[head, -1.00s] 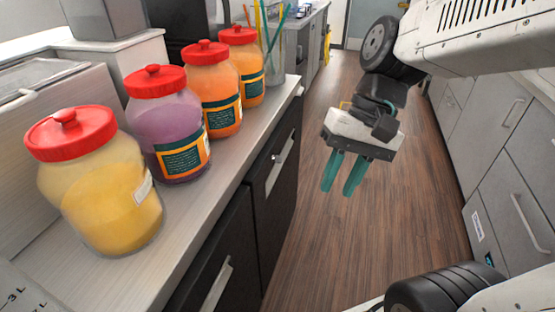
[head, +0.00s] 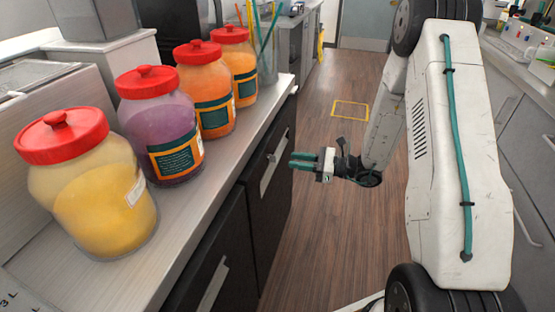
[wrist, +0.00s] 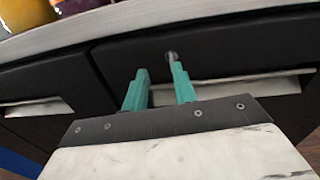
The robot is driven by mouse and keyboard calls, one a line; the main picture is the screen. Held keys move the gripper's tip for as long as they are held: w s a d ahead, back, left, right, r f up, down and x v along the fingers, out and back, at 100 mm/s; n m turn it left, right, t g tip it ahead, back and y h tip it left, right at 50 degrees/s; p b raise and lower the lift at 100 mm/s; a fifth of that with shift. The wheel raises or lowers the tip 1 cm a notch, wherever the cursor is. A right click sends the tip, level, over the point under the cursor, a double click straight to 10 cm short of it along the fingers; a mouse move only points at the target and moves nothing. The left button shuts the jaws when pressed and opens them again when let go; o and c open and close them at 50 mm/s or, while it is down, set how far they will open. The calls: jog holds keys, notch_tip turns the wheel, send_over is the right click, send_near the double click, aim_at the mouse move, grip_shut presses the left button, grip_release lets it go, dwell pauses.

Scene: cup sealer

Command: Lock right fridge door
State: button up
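The right fridge door (head: 283,135) is the farther black door under the counter, with a pale recessed handle (head: 272,172). It also fills most of the wrist view (wrist: 270,50), its handle (wrist: 235,90) behind the fingers. A small silvery lock (wrist: 171,56) shows near the door's top edge, by the tip of the right finger; contact cannot be told. My gripper (head: 291,160) points left at this door in the head view. In the wrist view my gripper (wrist: 160,67) has its teal fingers apart, with nothing seen held between them.
The left fridge door (head: 220,245) is nearer and looks shut. Several red-lidded jars (head: 95,195) stand on the counter (head: 215,180) above. The wooden floor (head: 330,215) is clear. A grey cabinet run (head: 530,180) stands at the right.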

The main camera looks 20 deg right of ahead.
aim_at(272, 159)
jog(key=w+a+f+m+t, duration=0.1)
jog(key=w+a, duration=0.4)
jog(key=shift+f, duration=0.4)
jog(key=shift+w+a, duration=0.1)
grip_shut()
